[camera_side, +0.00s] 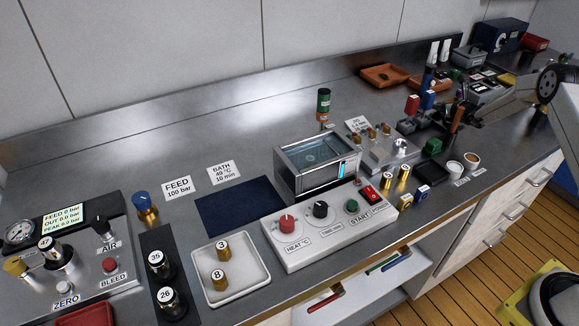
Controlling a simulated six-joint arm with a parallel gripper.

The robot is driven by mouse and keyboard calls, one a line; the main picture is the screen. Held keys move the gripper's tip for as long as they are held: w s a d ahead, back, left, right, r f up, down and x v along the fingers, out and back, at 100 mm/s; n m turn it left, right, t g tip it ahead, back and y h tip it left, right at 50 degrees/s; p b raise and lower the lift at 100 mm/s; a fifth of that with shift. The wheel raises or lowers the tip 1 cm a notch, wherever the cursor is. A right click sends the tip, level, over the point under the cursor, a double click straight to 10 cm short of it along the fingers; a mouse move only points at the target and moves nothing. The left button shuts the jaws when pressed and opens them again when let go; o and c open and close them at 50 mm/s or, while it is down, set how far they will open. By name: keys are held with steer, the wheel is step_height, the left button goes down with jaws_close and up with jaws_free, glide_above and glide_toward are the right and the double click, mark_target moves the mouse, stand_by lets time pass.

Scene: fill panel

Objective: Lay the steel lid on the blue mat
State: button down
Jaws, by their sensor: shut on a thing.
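The blue mat (238,208) lies flat and bare on the steel bench, just left of the water bath (318,165). The bath is a steel box with an open top, and water shows inside it. I cannot make out the steel lid anywhere for certain; none shows on the bath or on the mat. Part of my arm shows at the right edge, but I cannot make out the gripper jaws or what they hold.
A white tray (216,258) with two numbered brass parts stands in front of the mat. A pressure panel (75,250) stands left. Several small items crowd the right.

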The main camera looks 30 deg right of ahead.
steer(key=shift+f, duration=0.35)
steer(key=shift+f, duration=0.1)
steer(key=shift+c, duration=1.4)
jaws_free()
steer(key=shift+s, duration=0.1)
steer(key=shift+s+r, duration=0.1)
steer(key=shift+r, duration=0.1)
steer(key=shift+v, duration=5.65)
steer(key=shift+s+a, duration=0.1)
steer(key=shift+s, duration=0.05)
